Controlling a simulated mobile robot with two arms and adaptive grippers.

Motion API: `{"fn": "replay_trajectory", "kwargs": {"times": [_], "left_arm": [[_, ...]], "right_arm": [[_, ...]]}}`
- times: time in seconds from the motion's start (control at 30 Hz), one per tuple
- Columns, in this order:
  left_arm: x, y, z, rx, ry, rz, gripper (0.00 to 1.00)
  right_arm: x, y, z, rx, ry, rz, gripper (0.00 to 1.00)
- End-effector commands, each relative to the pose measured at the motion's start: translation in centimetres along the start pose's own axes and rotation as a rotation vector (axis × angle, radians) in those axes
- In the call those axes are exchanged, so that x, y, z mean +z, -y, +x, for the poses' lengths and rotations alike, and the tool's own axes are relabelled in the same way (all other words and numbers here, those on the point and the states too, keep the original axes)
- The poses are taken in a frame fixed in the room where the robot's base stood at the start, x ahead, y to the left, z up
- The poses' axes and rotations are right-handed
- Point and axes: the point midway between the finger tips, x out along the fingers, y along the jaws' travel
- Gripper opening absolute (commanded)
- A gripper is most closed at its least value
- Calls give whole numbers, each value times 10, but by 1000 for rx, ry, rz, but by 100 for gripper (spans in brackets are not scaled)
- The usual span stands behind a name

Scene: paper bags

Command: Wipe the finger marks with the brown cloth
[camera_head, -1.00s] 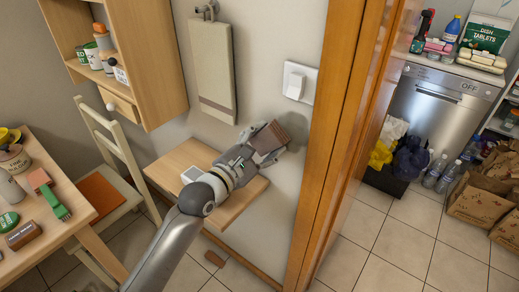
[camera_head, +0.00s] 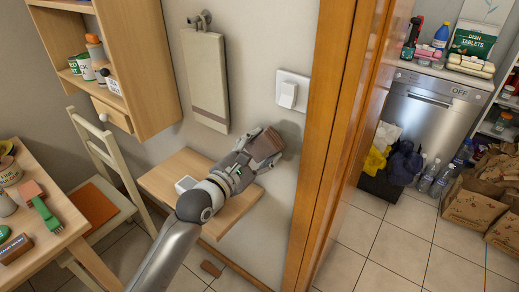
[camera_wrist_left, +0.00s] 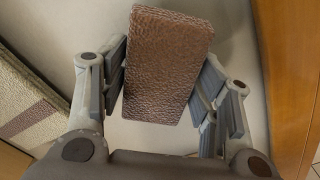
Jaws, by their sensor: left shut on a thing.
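The brown cloth (camera_head: 265,146), a folded textured pad, is held between the fingers of my left gripper (camera_head: 243,161). It is close to the wall, below and left of the white light switch (camera_head: 289,93). In the left wrist view the brown cloth (camera_wrist_left: 168,65) stands tilted between the two fingers, with the pale wall behind it. I cannot tell whether it touches the wall. I cannot make out finger marks clearly; the wall behind the cloth is partly hidden. My right gripper is not in view.
A beige hanging panel (camera_head: 205,80) is up left. The wooden door frame (camera_head: 327,130) stands right. A chair (camera_head: 93,205) and table (camera_head: 62,237) are left.

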Motion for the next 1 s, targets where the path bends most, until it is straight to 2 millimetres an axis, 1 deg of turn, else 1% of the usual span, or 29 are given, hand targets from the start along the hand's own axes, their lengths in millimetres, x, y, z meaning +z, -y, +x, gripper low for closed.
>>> {"fn": "replay_trajectory", "kwargs": {"times": [0.63, 0.77, 0.9, 1.0], "left_arm": [[1, 0, 12, 0, 0, -1, 38], [7, 4, 12, -1, 0, -4, 38], [17, 13, 11, -1, 0, -5, 38], [21, 19, 11, 0, 0, -4, 38]], "right_arm": [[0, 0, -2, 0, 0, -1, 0], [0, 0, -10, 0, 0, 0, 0], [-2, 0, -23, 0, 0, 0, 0], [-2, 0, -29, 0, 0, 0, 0]]}}
